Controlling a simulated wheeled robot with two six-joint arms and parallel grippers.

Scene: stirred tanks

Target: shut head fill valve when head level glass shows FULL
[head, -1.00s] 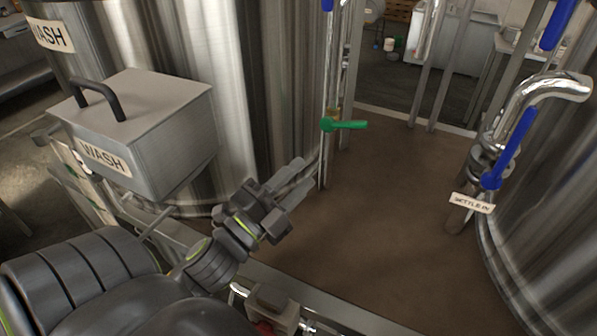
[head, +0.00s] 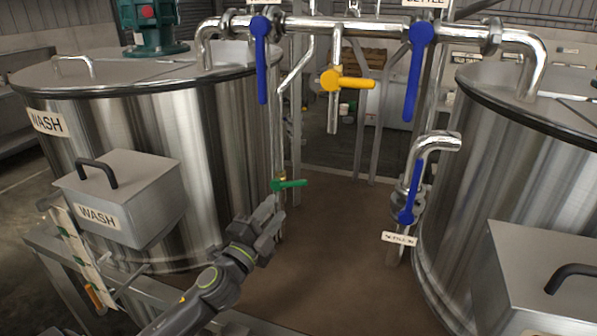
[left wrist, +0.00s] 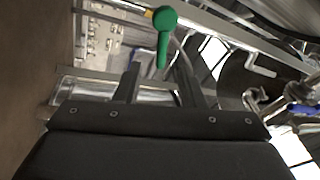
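A green lever handle (head: 290,184) lies about level beside the left tank's right side, on a thin upright line. My left gripper (head: 274,212) is just below and left of it in the head view, apart from it as far as I can tell. In the left wrist view the green handle (left wrist: 164,35) shows beyond the gap between the two spread, empty fingers (left wrist: 160,88). A yellow lever (head: 348,81) points right on the overhead pipe's drop leg. Blue levers (head: 262,60) and (head: 416,70) hang down from that pipe. No label reading HEAD and no level reading is legible. My right gripper is out of view.
The left tank (head: 200,140) carries a WASH label and a WASH box (head: 125,195). The right tank (head: 480,170) has a bent inlet pipe with a blue lever (head: 412,195) and a small tag (head: 399,239). Brown floor (head: 340,240) lies open between the tanks.

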